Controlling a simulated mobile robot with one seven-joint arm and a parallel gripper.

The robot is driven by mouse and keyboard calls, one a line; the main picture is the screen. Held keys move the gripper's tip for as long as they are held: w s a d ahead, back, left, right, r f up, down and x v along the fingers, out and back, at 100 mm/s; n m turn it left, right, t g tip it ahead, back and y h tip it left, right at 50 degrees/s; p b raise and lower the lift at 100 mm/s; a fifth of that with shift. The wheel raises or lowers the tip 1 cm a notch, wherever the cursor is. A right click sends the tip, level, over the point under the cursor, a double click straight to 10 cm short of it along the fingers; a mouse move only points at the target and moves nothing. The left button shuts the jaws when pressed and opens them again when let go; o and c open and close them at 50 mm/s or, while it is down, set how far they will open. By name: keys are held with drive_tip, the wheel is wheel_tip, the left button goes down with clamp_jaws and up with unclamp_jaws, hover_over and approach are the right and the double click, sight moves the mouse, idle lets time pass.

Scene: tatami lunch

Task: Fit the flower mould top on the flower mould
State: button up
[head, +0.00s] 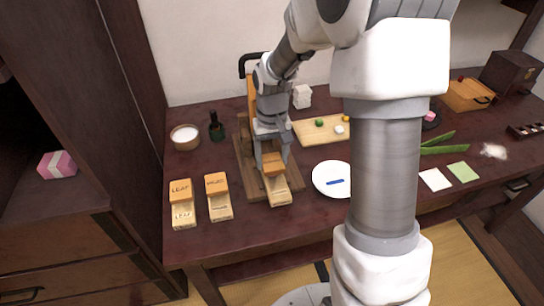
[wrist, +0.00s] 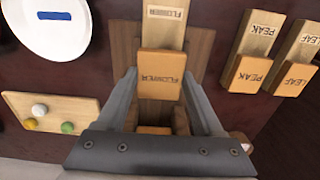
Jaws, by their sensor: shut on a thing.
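My gripper (head: 273,160) is shut on the orange flower mould top (wrist: 160,85), marked FLOWER, with one finger along each side of it. The top also shows in the head view (head: 273,165). The pale wooden flower mould (wrist: 165,28), also marked FLOWER, lies just beyond the held top in the wrist view. In the head view it extends from the top towards the table's front edge (head: 279,193). The two look close together or overlapping. I cannot tell whether they touch, and the top hides part of the mould.
Peak (head: 219,207) and leaf (head: 183,215) moulds with orange tops lie left of the flower mould. A white plate (head: 322,180) with a blue strip is close on its right. A wooden press stand (head: 243,155) is behind, and a board (head: 308,133) holds small balls.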

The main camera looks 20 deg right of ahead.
drive_tip(key=shift+f+b, duration=0.45)
drive_tip(key=shift+f, duration=0.3)
drive_tip(key=o, duration=1.4)
drive_tip(key=shift+c, duration=0.2)
drive_tip(key=shift+r, duration=0.1)
wheel_tip(320, 180, up, 17)
drive_tip(key=p, duration=0.5)
drive_tip(key=shift+r, duration=0.2)
